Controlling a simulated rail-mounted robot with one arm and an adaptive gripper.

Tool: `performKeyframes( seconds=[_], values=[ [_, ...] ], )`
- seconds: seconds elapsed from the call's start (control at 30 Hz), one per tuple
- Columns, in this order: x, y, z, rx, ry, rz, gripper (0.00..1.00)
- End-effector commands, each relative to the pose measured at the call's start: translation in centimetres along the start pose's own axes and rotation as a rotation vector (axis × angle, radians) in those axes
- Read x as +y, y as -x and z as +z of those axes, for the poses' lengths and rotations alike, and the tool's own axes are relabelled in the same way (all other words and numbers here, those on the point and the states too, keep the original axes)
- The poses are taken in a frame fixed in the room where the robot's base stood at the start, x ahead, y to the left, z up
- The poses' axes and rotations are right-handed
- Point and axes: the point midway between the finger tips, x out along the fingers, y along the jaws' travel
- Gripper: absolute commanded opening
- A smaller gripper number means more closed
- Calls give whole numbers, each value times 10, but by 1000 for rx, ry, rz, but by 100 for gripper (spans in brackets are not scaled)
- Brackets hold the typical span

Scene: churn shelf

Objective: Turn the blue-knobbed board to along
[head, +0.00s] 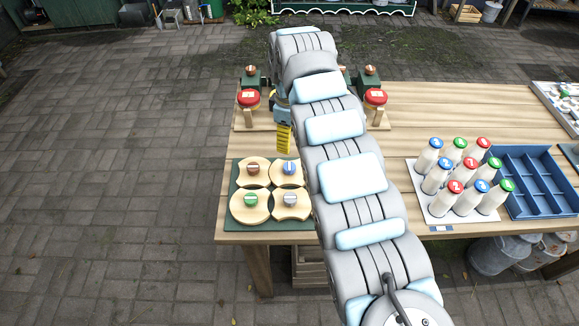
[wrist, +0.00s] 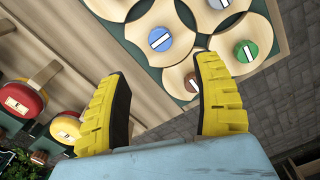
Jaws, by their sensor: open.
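The blue-knobbed board (head: 280,178) is a pale wooden disc with cut-in sides, at the back right of four on a green base (head: 238,184). Its blue knob (head: 289,168) bears a white bar and also shows in the wrist view (wrist: 160,39). My gripper (head: 284,138) has yellow fingers and is above the table behind the boards in the head view. In the wrist view my gripper (wrist: 165,75) is open and empty, with the blue knob beyond the gap between its fingers. My arm covers the right edge of the base.
Neighbouring boards carry a brown knob (head: 253,168), a green knob (head: 251,199) and a grey knob (head: 290,199). Red-topped pieces (head: 248,97) stand on a wooden stand behind. Several capped bottles (head: 464,177) and a blue crate (head: 535,180) are at the right.

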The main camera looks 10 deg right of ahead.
Motion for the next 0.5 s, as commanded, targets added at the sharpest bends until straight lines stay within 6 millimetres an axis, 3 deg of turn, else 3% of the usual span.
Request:
performKeyframes(
  seconds=[0.5],
  values=[
    [-2,-93,0,-1,1,-4,67]
  ],
)
